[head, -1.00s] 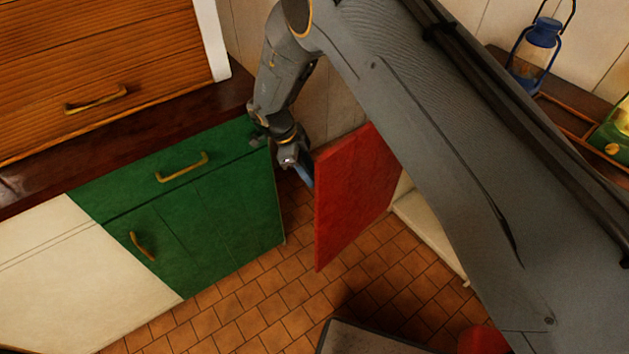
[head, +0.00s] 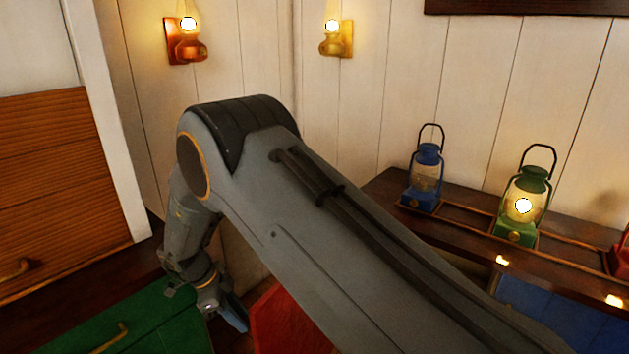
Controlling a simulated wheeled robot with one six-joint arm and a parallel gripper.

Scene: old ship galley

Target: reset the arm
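My grey arm stretches across the head view from the lower right up to its elbow, then bends down at the left. My gripper (head: 230,316) hangs at the lower left, between the green cabinet (head: 150,325) and the red door panel (head: 285,322). One blue finger part shows. I cannot tell whether the gripper is open or shut, and I see nothing held in it.
A dark shelf (head: 470,222) at the right carries a blue lantern (head: 425,180), a lit green lantern (head: 520,205) and part of a red one (head: 621,252). Two lit lamps hang on the back wall (head: 350,110). A wooden drawer unit (head: 60,190) stands at the left.

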